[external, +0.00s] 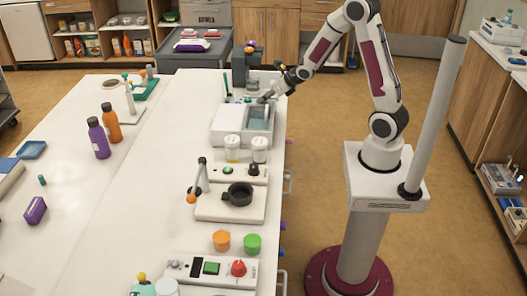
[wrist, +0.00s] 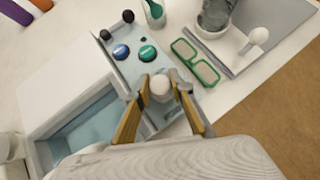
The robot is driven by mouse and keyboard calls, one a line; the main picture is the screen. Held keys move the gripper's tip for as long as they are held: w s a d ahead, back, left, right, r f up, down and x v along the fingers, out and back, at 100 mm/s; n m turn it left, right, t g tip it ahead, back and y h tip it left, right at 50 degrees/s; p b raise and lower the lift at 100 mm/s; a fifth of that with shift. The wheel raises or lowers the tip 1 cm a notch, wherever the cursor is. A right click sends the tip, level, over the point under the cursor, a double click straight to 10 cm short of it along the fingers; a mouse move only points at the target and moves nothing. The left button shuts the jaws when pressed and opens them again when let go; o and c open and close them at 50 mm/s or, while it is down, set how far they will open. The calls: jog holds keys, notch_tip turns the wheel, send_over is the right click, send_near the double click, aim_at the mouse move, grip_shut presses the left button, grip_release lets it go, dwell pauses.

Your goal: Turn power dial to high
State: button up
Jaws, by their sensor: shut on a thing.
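A white bath unit (external: 228,128) with a light blue basin stands at the counter's right edge; its basin (wrist: 88,130) also shows in the wrist view. Its pale blue panel (wrist: 128,68) carries a blue button (wrist: 121,52), a green button (wrist: 148,52) and two dark knobs (wrist: 128,16). My gripper (external: 266,98) is over the panel end of this unit. In the wrist view my gripper (wrist: 160,88) is shut on a white round dial (wrist: 160,84), one finger on each side. Any dial marking is too small or hidden to read.
A stand with a glass vessel (wrist: 214,18) is beyond. Two lidded jars (external: 232,148) stand in front of the unit. The counter (external: 100,200) is mostly clear at its middle.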

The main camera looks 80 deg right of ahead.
jog(key=o, duration=0.8)
jog(key=shift+r, duration=0.1)
jog(key=shift+o, duration=0.2)
jog(key=shift+s+r, duration=0.1)
jog(key=v, duration=1.1)
dwell(0.4)
jog(key=shift+s+a+r, duration=0.15)
jog(key=shift+s+r, duration=0.05)
dwell(0.4)
